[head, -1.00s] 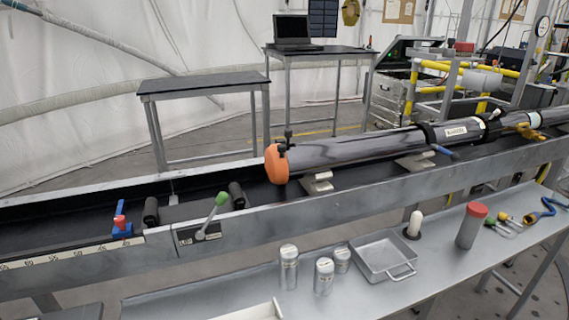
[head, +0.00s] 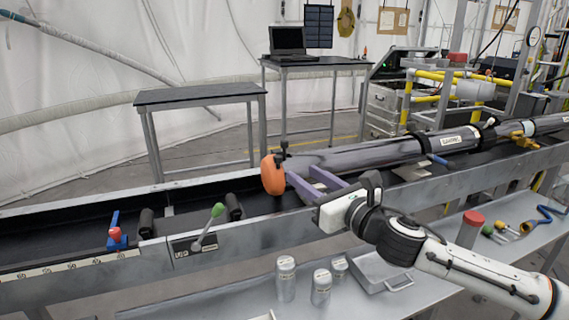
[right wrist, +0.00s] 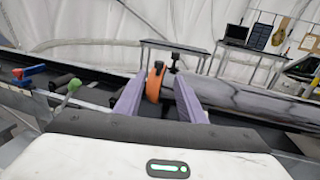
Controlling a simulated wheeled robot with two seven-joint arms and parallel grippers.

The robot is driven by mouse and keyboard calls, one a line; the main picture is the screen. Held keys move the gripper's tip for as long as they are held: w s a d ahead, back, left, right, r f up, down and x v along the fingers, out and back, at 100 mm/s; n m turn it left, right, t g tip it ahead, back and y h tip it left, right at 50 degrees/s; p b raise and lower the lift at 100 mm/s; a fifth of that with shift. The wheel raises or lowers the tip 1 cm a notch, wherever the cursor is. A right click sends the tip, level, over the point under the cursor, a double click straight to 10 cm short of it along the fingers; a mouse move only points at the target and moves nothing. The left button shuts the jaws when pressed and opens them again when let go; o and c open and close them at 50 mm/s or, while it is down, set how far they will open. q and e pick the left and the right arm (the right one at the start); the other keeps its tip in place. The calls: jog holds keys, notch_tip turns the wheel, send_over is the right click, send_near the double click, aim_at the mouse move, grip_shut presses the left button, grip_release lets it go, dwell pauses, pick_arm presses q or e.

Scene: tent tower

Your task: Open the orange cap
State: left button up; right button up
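The orange cap (head: 272,174) sits at the left end of the long dark tube (head: 365,155), with a black knob-like fitting above it. My right gripper (head: 301,172) reaches over the trough from the right, with its two purple fingers apart and pointing at the cap end of the tube. In the right wrist view the orange cap (right wrist: 154,82) shows between the open fingers (right wrist: 161,76). The right finger hides part of the junction of cap and tube, and I cannot tell whether a finger touches either. My left gripper is not in view.
The tube lies along a metal trough (head: 100,272). A green-knobbed lever (head: 208,226) and a red-and-blue clamp (head: 116,236) are left of the cap. A front shelf holds canisters (head: 286,278), a metal tray (head: 385,275) and a red-lidded jar (head: 470,228).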

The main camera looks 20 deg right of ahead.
aim_at(280, 160)
jog(key=x, duration=0.9)
jog(key=shift+w+a, duration=0.15)
grip_shut()
